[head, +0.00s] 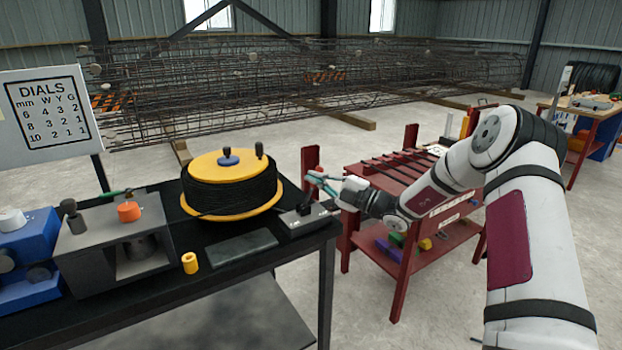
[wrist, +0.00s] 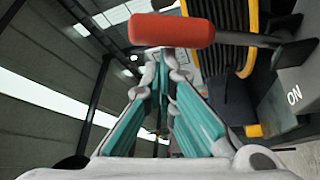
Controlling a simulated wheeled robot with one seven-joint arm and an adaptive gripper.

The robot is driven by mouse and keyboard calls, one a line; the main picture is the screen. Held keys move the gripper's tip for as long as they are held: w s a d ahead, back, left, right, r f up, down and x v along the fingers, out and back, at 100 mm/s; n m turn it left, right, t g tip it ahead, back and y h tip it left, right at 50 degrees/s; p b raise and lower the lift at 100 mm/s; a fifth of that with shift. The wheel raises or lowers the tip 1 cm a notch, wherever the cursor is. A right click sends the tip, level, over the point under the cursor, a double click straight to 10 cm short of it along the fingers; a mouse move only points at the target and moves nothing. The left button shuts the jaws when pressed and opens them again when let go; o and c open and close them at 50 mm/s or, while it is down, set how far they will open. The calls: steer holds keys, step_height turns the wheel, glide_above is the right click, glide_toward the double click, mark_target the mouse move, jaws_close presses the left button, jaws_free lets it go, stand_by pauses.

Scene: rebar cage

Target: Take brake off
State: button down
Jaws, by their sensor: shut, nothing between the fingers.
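The brake is a grey box (head: 306,217) at the right end of the black table, beside the yellow reel (head: 237,165) wound with dark wire. In the wrist view the box (wrist: 294,85) carries the word ON, and a dark rod leads from it to a red handle (wrist: 172,30). My gripper (head: 318,180) is above the brake box in the head view, its teal fingers pointing left. In the wrist view my gripper (wrist: 165,60) is shut and empty, its tips right at the red handle. I cannot tell whether they touch it.
A grey housing (head: 85,250) with an orange knob (head: 129,212) and a blue unit (head: 30,245) stand on the table's left. A yellow cylinder (head: 190,263) is near the front edge. A red rack (head: 400,180) stands to the right. A rebar cage (head: 260,80) lies behind.

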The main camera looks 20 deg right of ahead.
steer(key=shift+d+f, duration=0.1)
steer(key=shift+d, duration=0.25)
stand_by(0.3)
steer(key=s+a+r+p, duration=0.2)
steer(key=a+p, duration=0.2)
steer(key=b+v, duration=0.1)
steer(key=v, duration=0.9)
steer(key=shift+w+d+f, duration=0.2)
steer(key=shift+d+f, duration=0.05)
steer(key=shift+f, duration=0.05)
